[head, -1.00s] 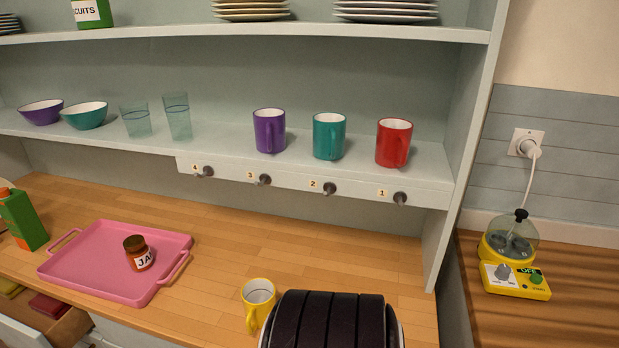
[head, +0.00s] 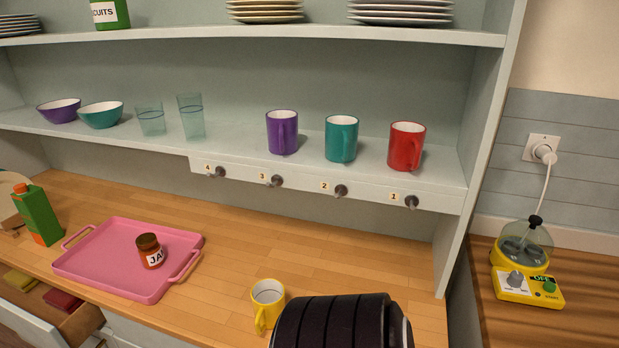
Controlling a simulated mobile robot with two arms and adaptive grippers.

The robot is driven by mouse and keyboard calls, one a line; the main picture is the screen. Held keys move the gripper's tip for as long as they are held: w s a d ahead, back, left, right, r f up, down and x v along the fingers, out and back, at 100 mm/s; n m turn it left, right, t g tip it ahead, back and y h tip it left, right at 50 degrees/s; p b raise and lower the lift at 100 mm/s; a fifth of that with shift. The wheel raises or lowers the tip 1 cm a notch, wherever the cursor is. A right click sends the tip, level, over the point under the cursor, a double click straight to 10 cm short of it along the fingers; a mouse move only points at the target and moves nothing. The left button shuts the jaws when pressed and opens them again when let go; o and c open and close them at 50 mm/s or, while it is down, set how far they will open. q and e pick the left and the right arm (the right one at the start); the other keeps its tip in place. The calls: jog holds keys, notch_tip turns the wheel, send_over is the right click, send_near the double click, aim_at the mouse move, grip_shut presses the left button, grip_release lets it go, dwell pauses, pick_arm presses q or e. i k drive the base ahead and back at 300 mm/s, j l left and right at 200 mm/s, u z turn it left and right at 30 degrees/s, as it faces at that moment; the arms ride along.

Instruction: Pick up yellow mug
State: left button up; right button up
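The yellow mug (head: 266,305) stands upright on the wooden counter, near its front edge. Its inside is white and its handle faces toward me. A black ribbed part of my own arm (head: 340,322) is just to the right of the mug and covers the counter there. I cannot tell whether it touches the mug. No gripper fingers show in the head view.
A pink tray (head: 100,283) with a jam jar (head: 150,251) lies left of the mug. A green carton (head: 38,216) stands farther left. Purple (head: 282,132), teal (head: 341,139) and red (head: 406,147) mugs stand on the shelf above numbered hooks. An open drawer (head: 75,322) is at lower left.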

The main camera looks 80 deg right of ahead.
aim_at(268, 295)
jog(key=z, duration=2.1)
